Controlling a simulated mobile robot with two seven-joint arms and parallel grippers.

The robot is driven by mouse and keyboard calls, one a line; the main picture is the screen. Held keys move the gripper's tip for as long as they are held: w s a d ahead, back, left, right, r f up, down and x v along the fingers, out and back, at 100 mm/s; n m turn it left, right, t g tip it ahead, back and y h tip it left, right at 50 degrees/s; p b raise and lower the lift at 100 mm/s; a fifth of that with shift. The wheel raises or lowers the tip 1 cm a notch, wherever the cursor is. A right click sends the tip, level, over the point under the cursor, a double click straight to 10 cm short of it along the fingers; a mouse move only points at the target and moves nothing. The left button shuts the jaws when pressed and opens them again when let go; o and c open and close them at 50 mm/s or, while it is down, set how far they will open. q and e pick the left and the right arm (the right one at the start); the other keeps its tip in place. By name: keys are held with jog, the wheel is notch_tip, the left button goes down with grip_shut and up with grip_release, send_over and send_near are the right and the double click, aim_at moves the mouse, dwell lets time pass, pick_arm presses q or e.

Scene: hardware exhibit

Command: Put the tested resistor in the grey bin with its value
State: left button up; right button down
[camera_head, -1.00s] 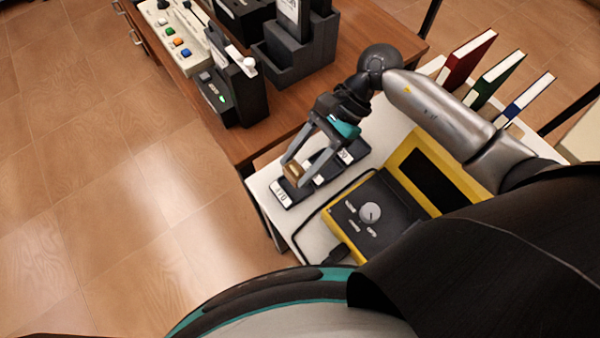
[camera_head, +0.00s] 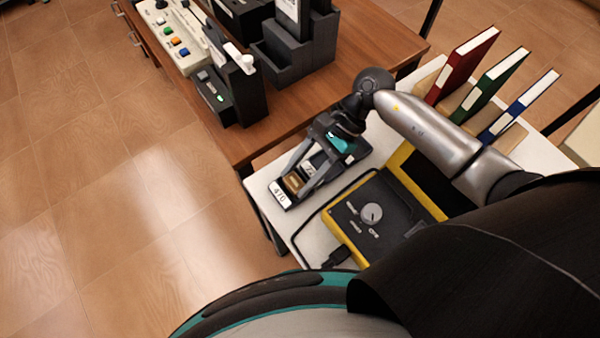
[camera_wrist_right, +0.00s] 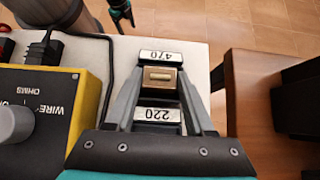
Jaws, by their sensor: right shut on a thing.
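The resistor (camera_head: 293,183) is a small tan-brown block. It also shows in the right wrist view (camera_wrist_right: 160,77), between the fingertips. My right gripper (camera_head: 298,180) is shut on it. The grey bin (camera_head: 330,172) is a dark row of compartments with white value labels. The label 470 (camera_head: 281,193) is at its near-left end, and it shows in the wrist view (camera_wrist_right: 161,56). The label 220 (camera_wrist_right: 158,115) is the one behind it. The resistor is at the compartment between these two labels; whether it touches the bottom I cannot tell.
A yellow meter (camera_head: 345,235) with a grey dial and a cable stands right beside the bin on the white table (camera_head: 262,183). Red, green and blue binders (camera_head: 495,85) stand behind. A wooden desk (camera_head: 250,145) with dark devices is at the back left.

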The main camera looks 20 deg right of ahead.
jog(key=shift+s+d+f+b, duration=0.1)
jog(key=shift+f+b, duration=0.1)
jog(key=shift+f, duration=0.15)
jog(key=shift+s+f+b, duration=0.1)
jog(key=shift+f+b, duration=0.05)
jog(key=shift+f, duration=0.2)
jog(key=shift+c, duration=1.6)
grip_release()
jog(key=shift+o, duration=0.3)
jog(key=shift+r+p, duration=0.5)
jog(key=shift+p, duration=0.25)
jog(key=v, duration=1.2)
jog(key=shift+w+r, duration=0.25)
jog(key=shift+r, duration=0.1)
